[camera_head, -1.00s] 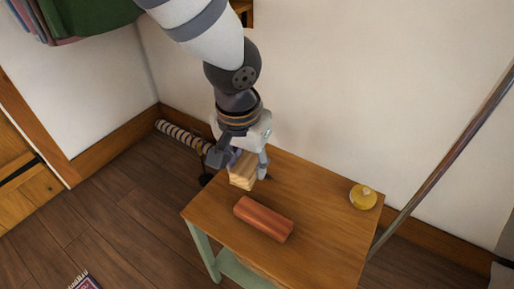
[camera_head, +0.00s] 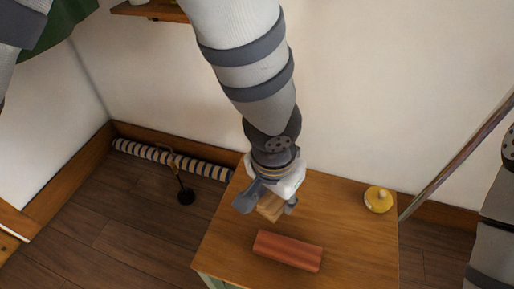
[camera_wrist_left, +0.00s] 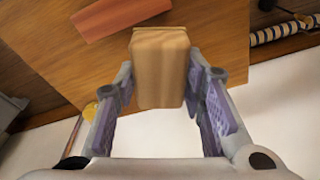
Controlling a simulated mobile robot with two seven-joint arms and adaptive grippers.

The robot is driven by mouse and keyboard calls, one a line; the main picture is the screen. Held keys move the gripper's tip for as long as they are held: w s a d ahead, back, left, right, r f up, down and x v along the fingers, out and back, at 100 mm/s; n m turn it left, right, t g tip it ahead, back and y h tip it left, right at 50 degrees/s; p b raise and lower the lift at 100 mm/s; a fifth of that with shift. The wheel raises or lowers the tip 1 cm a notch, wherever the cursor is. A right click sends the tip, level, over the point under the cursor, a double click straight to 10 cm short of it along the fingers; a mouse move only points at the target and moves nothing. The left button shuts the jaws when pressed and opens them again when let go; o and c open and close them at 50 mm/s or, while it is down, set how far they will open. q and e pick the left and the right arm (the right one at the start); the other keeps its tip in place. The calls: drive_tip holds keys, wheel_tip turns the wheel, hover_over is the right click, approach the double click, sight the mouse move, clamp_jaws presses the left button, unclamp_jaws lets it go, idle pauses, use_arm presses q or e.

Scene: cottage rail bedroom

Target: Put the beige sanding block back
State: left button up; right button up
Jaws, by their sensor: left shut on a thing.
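The beige sanding block (camera_head: 268,209) is a small light-wood-coloured block. My left gripper (camera_head: 266,203) is shut on it above the back left part of the small wooden table (camera_head: 350,235). In the left wrist view, the block (camera_wrist_left: 160,70) sits between the two finger pads (camera_wrist_left: 160,100). I cannot tell whether its underside touches the tabletop. The gripper hides part of the block in the head view. My right gripper is out of view; only part of an arm shows at the right edge.
A reddish-brown block (camera_head: 288,251) lies on the table in front of the gripper. A yellow round object (camera_head: 378,199) stands at the back right. A pole (camera_head: 462,155) leans beside the table. A striped roll (camera_head: 170,157) and a black-based stand (camera_head: 186,196) are on the floor at left.

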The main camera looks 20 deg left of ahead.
use_arm(q)
drive_tip(key=shift+w+a+f, duration=0.1)
drive_tip(key=shift+f, duration=0.15)
drive_tip(key=w+a+f+b, duration=0.1)
drive_tip(key=w+a+f, duration=0.1)
drive_tip(key=w+f, duration=0.1)
drive_tip(key=w+a+f+b, duration=0.1)
drive_tip(key=w+a+f, duration=0.1)
drive_tip(key=w+f, duration=0.1)
drive_tip(key=w+a+f+b, duration=0.1)
drive_tip(key=w+a+f, duration=0.2)
drive_tip(key=w, duration=0.1)
drive_tip(key=shift+w+a+f, duration=0.1)
drive_tip(key=shift+w, duration=0.05)
drive_tip(key=shift+w+a+f+b, duration=0.15)
drive_tip(key=shift+w+f+b, duration=0.05)
drive_tip(key=shift+f, duration=0.8)
drive_tip(key=shift+w+a+f+b, duration=0.1)
drive_tip(key=shift+w+f+b, duration=0.1)
drive_tip(key=shift+f, duration=0.8)
drive_tip(key=o, duration=1.1)
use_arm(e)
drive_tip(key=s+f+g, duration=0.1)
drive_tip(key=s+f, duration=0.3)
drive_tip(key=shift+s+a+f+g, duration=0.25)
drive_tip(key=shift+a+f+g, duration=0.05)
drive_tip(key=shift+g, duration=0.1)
